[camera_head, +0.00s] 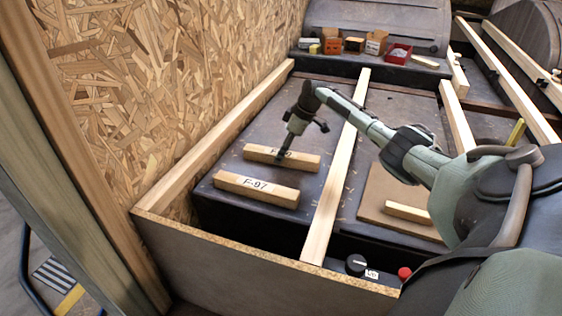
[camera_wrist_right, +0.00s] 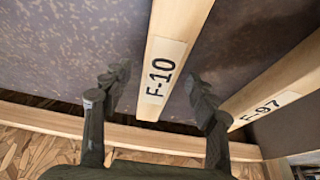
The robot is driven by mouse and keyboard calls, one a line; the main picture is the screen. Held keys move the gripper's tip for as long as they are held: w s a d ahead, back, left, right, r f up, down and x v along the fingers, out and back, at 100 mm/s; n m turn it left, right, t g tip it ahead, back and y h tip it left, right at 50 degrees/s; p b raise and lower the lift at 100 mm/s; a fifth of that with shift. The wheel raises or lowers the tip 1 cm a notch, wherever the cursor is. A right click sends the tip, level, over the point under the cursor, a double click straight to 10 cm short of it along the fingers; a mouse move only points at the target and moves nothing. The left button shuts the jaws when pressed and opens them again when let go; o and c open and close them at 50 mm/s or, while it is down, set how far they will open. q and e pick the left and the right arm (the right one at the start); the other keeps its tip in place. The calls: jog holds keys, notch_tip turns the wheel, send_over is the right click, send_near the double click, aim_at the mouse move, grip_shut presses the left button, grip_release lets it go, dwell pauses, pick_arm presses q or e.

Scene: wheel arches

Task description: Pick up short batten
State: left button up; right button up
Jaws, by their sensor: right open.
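Two short wooden battens lie side by side on the dark surface in the head view. The farther one, labelled F-10 (camera_head: 262,153), is partly covered by a finger of my right gripper (camera_head: 300,141). The nearer one is labelled F-97 (camera_head: 232,189). My right gripper is open over the F-10 batten. In the right wrist view, the F-10 batten (camera_wrist_right: 172,50) runs between the two spread fingers of the gripper (camera_wrist_right: 155,92), and the F-97 batten (camera_wrist_right: 290,80) lies to the right, near the right finger. I cannot tell whether the fingers touch wood. My left gripper is not in view.
A long wooden rail (camera_head: 340,165) runs right of the battens. A chipboard wall (camera_head: 150,80) rises on the left. A small wood piece (camera_head: 407,212) lies on a brown board at right. Small boxes (camera_head: 375,42) and a red tray (camera_head: 398,53) stand at the back.

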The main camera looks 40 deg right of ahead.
jog(key=shift+x, duration=0.95)
jog(key=shift+c, duration=0.3)
jog(key=c, duration=1.2)
jog(key=shift+r, duration=0.1)
grip_shut()
jog(key=shift+r, duration=0.1)
